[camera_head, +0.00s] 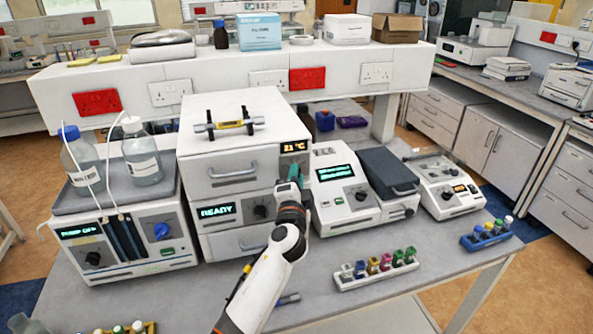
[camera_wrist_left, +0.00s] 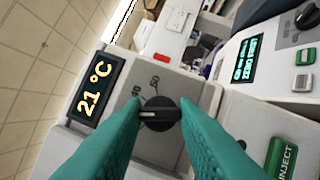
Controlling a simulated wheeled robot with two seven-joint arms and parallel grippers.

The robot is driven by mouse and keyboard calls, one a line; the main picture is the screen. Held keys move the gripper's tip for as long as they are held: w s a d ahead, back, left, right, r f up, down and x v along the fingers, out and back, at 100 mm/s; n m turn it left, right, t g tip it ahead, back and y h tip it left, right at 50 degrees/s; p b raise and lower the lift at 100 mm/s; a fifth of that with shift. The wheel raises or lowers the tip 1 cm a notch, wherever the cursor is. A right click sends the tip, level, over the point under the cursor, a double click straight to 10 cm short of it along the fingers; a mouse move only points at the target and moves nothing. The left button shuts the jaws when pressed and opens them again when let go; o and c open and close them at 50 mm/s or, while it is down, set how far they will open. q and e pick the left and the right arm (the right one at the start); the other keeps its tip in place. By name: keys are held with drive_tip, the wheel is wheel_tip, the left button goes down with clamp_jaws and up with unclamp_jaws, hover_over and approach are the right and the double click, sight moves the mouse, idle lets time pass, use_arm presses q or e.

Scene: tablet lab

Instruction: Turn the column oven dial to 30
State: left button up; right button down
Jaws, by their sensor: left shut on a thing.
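The column oven (camera_head: 231,166) is the top white unit of the stack in the head view, with a handled door and an orange display (camera_head: 294,146) reading 21 °C. My left gripper (camera_head: 293,175) is at its right front edge, below that display, and hides the dial in this view. In the left wrist view the dark round dial (camera_wrist_left: 159,112) sits between the two teal fingers, which are shut on it. A white mark on the dial points left in the picture. My right gripper is in neither view.
Below the oven is a unit (camera_head: 216,212) reading READY, with its own dark knob. A pump unit (camera_head: 126,240) with bottles stands left. A white instrument (camera_head: 340,186) stands close on the right. A vial rack (camera_head: 376,271) is in front; bare bench lies around it.

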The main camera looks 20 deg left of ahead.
use_arm(q)
drive_tip(key=shift+a, duration=0.1)
idle(0.3)
drive_tip(key=o, duration=1)
drive_tip(key=b+v, duration=0.3)
drive_tip(key=v, duration=0.9)
